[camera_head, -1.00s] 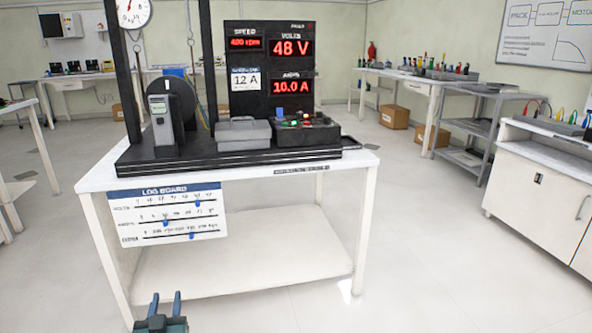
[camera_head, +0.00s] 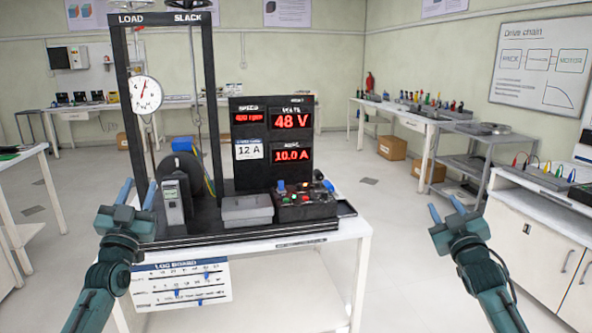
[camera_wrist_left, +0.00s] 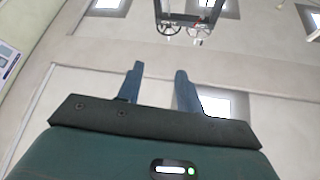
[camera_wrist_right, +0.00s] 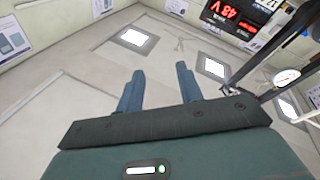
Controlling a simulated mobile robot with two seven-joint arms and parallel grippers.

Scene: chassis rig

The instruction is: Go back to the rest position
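My left gripper (camera_head: 136,196) is raised at the left in the head view, in front of the rig's left post, with its fingers pointing up and apart. In the left wrist view its two fingers (camera_wrist_left: 158,88) have a gap between them and hold nothing. My right gripper (camera_head: 446,210) is raised at the right in the head view over open floor, clear of the rig. In the right wrist view its fingers (camera_wrist_right: 160,90) are also apart and empty.
The chassis rig (camera_head: 203,236) stands on a white table (camera_head: 350,243) with a display panel (camera_head: 272,184), a dial (camera_head: 146,95) and a log board (camera_head: 205,296) at the front. A white cabinet (camera_head: 530,235) is at the right. Floor between table and cabinet is clear.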

